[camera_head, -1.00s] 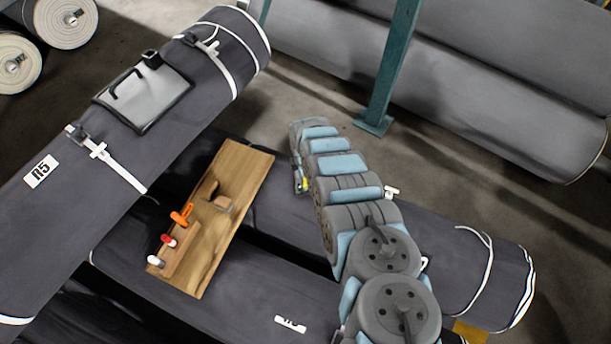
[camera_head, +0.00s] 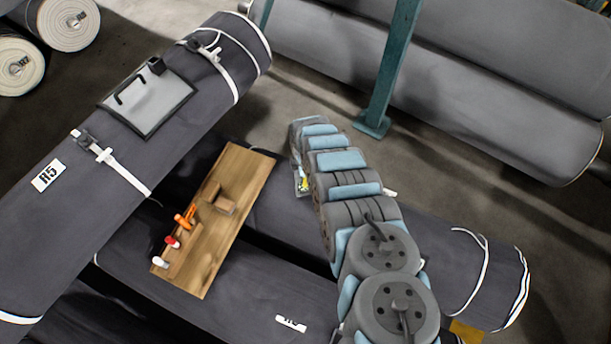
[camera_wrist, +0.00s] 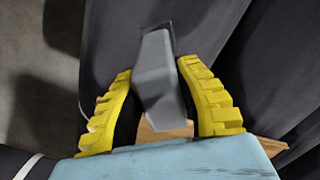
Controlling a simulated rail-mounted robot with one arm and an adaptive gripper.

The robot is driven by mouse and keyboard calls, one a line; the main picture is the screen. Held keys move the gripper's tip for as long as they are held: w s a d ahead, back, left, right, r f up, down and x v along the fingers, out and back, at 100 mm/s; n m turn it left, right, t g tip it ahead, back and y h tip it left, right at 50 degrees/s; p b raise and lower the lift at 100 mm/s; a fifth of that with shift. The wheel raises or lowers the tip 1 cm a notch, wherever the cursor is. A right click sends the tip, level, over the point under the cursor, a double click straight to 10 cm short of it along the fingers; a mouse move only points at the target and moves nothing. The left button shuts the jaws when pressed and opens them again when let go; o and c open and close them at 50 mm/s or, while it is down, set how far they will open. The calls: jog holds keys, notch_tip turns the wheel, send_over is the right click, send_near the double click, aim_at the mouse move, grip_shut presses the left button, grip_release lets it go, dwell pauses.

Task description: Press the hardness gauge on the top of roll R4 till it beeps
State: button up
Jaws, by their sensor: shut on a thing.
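My gripper (camera_wrist: 158,72) has yellow ribbed fingers shut on a grey, block-shaped hardness gauge (camera_wrist: 157,85). In the wrist view the gauge's far end lies over a dark roll surface; I cannot tell whether it touches. In the head view my gripper (camera_head: 302,182) is low over the dark roll (camera_head: 430,240) behind the wooden board, and the gauge cannot be made out there. No R4 label is readable. The front roll carries a small white label (camera_head: 291,323) too slanted to read.
A roll marked R5 (camera_head: 48,175) lies crosswise at left, with a grey handled plate (camera_head: 150,100) and white straps on it. A wooden board (camera_head: 225,235) with orange, red and white-ended items rests across the dark rolls. A teal post (camera_head: 390,70) stands behind my arm.

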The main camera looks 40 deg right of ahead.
jog(key=shift+w+d+r+p, duration=0.1)
jog(key=shift+r+p, duration=1.35)
jog(key=shift+r, duration=0.55)
jog(key=shift+f, duration=0.1)
jog(key=w+a+r+m+p, duration=0.1)
jog(key=w+a+r+m, duration=0.1)
jog(key=w+a+r, duration=0.5)
jog(key=w+a+r+m+p, duration=0.1)
jog(key=w+a+r+m, duration=0.15)
jog(key=w+r, duration=0.45)
jog(key=w+a+r+m+p, duration=0.15)
jog(key=w+a+r, duration=0.35)
jog(key=r, duration=0.6)
jog(key=a+r+m+p, duration=0.4)
jog(key=a+r+m, duration=0.2)
jog(key=a+r, duration=1.65)
notch_tip(320, 180, up, 37)
jog(key=p, duration=3.6)
jog(key=shift+w+a+f+p, duration=0.15)
jog(key=shift+w+a+p, duration=0.15)
jog(key=shift+p, duration=0.1)
